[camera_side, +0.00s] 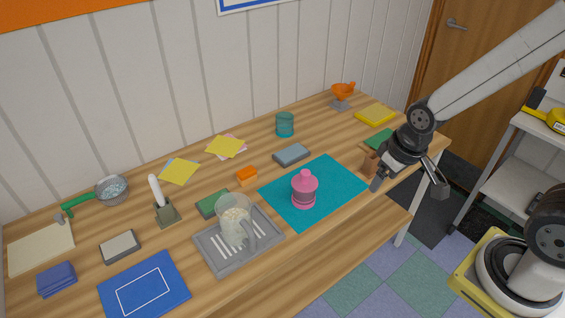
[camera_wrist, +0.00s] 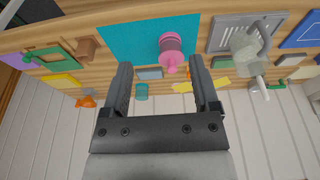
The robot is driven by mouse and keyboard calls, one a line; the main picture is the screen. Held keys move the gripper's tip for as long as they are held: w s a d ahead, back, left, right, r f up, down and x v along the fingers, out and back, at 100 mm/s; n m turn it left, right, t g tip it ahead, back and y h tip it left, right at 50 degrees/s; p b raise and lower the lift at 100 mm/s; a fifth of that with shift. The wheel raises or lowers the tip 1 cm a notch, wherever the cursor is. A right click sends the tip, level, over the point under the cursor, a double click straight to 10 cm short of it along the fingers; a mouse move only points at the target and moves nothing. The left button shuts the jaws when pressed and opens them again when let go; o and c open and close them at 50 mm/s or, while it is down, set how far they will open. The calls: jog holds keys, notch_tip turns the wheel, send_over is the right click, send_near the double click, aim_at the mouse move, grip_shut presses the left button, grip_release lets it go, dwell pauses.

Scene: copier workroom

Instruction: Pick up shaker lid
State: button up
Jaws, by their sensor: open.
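The pink shaker lid (camera_side: 305,180), with a round knob on top, sits on an upright pink shaker (camera_side: 304,200) on the teal mat (camera_side: 335,180). In the wrist view, which looks upside down, the lid (camera_wrist: 170,57) shows between and beyond my fingertips. My gripper (camera_side: 379,178) is open and empty above the table's right end, to the right of the shaker and apart from it. Its two fingers also show in the wrist view (camera_wrist: 161,68).
A brown block (camera_side: 370,161) stands close beside my gripper. A grey tray (camera_side: 267,236) with a clear jug (camera_side: 236,228) lies left of the mat. A grey-blue box (camera_side: 291,154) and teal cup (camera_side: 285,124) are behind. The mat around the shaker is clear.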

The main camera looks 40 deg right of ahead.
jog(key=w+d+f+n+t+y, duration=0.1)
jog(key=w+d+f+n+t, duration=0.15)
jog(key=w, duration=0.65)
jog(key=w+d+f+n+t, duration=0.2)
jog(key=w+d+f+t, duration=0.1)
jog(key=w, duration=0.6)
jog(key=n+y, duration=0.6)
jog(key=y, duration=0.4)
send_near(305, 178)
jog(key=shift+w+a+f+t, duration=0.25)
jog(key=shift+w+a+f, duration=0.4)
jog(key=shift+w+f, duration=0.3)
jog(key=shift+x, duration=1.3)
jog(key=shift+w, duration=0.1)
